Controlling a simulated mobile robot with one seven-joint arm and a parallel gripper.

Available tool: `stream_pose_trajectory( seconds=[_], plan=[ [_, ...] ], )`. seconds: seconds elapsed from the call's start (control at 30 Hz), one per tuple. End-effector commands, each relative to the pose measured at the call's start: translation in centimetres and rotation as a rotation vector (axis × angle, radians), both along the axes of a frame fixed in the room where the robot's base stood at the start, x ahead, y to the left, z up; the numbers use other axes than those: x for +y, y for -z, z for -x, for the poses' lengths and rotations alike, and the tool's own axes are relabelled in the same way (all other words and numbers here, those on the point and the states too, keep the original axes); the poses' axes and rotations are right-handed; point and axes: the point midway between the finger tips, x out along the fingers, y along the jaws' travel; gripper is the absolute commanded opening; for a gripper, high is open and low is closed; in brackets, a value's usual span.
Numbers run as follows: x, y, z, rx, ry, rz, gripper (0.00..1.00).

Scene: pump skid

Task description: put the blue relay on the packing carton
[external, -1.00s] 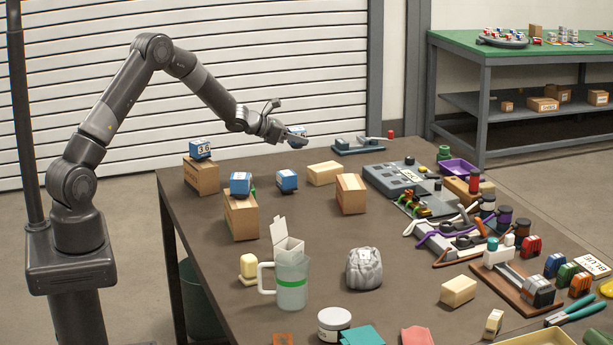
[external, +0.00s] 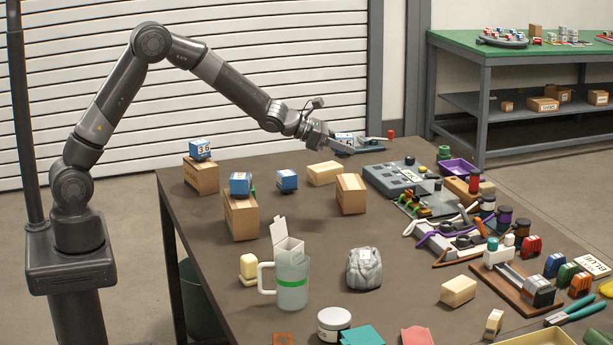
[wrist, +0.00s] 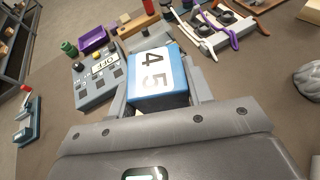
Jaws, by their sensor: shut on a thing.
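My gripper (external: 338,146) is shut on a blue relay with a white label (wrist: 152,72), which reads 45 in the wrist view. The relay also shows at the gripper's end in the external view (external: 345,138), held above the table's far side. Brown cartons stand on the table's left part. One carton (external: 202,179) carries a blue relay marked 36 (external: 200,149). A second carton (external: 241,220) carries another blue relay (external: 240,184). A third carton (external: 350,196) has a bare top. I cannot tell which is the packing carton. Another blue relay (external: 287,180) sits on the table.
A tan block (external: 325,173) lies between the cartons and my gripper. A grey control panel (external: 400,180) is to the right of my gripper, with a purple tray (external: 456,170) beyond. A jug (external: 291,281) and grey sack (external: 364,269) stand in front.

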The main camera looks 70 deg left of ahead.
Motion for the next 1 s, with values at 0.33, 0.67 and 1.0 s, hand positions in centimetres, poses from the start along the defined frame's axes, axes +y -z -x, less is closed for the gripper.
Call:
stream_pose_trajectory(
  seconds=[0.33,0.67,1.0],
  plan=[
    [-2.4,0.3,-0.2,0.003,0.037,0.001,0.2],
    [3.9,4.7,-3.9,0.001,0.038,0.003,0.2],
    [6.0,6.7,-5.2,0.001,0.041,0.003,0.2]
  ],
)
